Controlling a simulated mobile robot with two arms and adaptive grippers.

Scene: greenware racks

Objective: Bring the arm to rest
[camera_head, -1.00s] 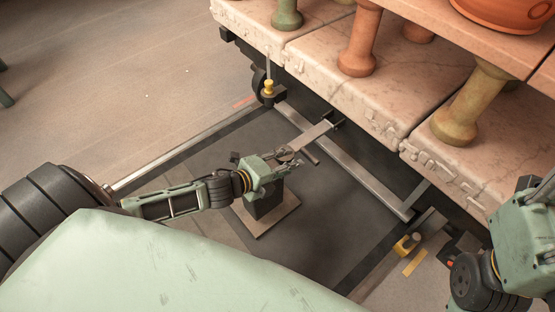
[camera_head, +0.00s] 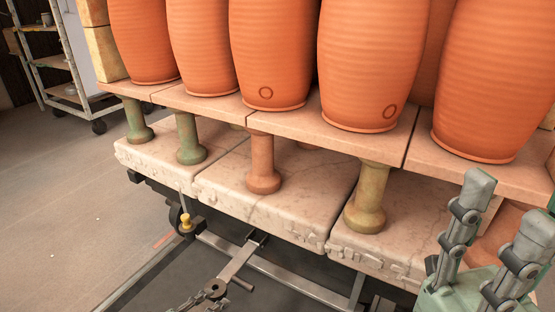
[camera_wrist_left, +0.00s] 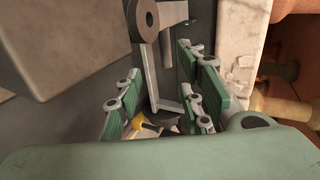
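My left gripper (camera_wrist_left: 162,98) is open in the left wrist view, its green-padded fingers apart with nothing held between them. A grey bar of the cart frame (camera_wrist_left: 160,75) shows beyond the fingers. In the head view only what look like its fingertips (camera_head: 192,301) show at the bottom edge, close to the end of the tow bar (camera_head: 238,264). My right gripper (camera_head: 485,245) is at the lower right of the head view. Its two grey fingers point up and stand apart, empty, in front of the rack's right part. The rest of both arms is mostly out of view.
Several large orange pots (camera_head: 268,50) stand on the rack's upper shelf (camera_head: 215,103). Short props (camera_head: 263,163) hold it above thick pale slabs (camera_head: 275,190). A shelf trolley (camera_head: 60,70) stands at the far left. The floor (camera_head: 70,220) at left is clear.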

